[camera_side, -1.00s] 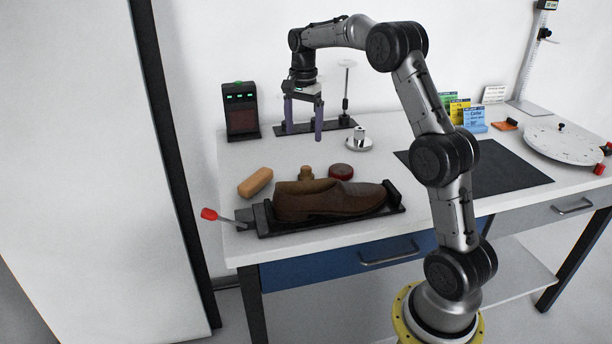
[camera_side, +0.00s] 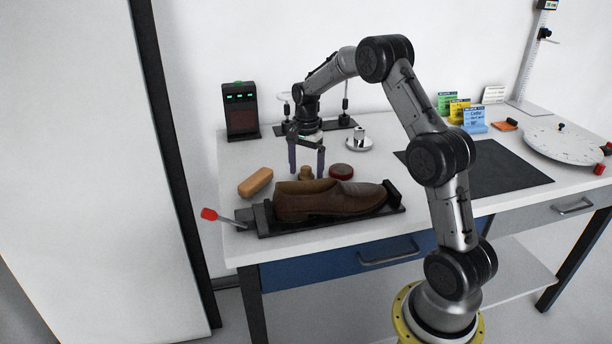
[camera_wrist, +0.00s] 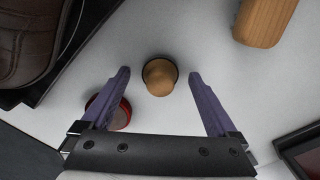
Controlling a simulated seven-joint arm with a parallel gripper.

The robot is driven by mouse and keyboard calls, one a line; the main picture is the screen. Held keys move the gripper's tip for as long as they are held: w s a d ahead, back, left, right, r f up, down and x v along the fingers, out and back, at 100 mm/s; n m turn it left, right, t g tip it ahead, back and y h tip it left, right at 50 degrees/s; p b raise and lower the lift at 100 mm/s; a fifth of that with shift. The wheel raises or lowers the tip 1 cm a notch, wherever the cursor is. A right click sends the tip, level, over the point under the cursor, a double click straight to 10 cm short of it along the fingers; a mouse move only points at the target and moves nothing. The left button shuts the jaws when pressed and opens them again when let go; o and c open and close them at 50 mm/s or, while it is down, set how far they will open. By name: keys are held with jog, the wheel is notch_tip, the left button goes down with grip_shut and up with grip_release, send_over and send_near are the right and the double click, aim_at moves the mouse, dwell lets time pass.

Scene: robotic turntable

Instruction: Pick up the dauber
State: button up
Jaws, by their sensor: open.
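The dauber (camera_side: 306,173), a small tan wooden knob, stands on the white table behind the brown shoe (camera_side: 330,200). In the wrist view the dauber (camera_wrist: 160,77) shows from above, with a round knob top and a dark rim at its base. My gripper (camera_side: 307,172) is open above and around the dauber's place in the side view. In the wrist view its purple fingers (camera_wrist: 160,74) are spread wide, one on each side of the dauber, with clear gaps. Nothing is held. How high the fingertips are above the table is hard to tell.
A red round tin (camera_side: 341,171) stands just right of the dauber, partly under one finger in the wrist view. A tan wooden block (camera_side: 255,182) lies to the left. The shoe sits on a black stand (camera_side: 262,220) in front. A chrome piece (camera_side: 359,141) is behind.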

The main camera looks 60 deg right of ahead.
aim_at(306, 168)
jog(key=shift+f, duration=0.1)
jog(key=shift+c, duration=0.2)
jog(key=c, duration=1.4)
jog(key=shift+r, duration=0.55)
notch_tip(306, 168, up, 2)
jog(key=shift+r, duration=0.2)
jog(key=s+a+r, duration=0.2)
jog(key=s+r, duration=0.1)
jog(key=s, duration=0.1)
jog(key=s+a+r, duration=0.2)
jog(key=s+r, duration=0.1)
jog(key=s, duration=0.1)
jog(key=s+a+r, duration=0.3)
jog(key=s, duration=0.1)
jog(key=shift+s+r, duration=0.1)
jog(key=shift+r, duration=0.15)
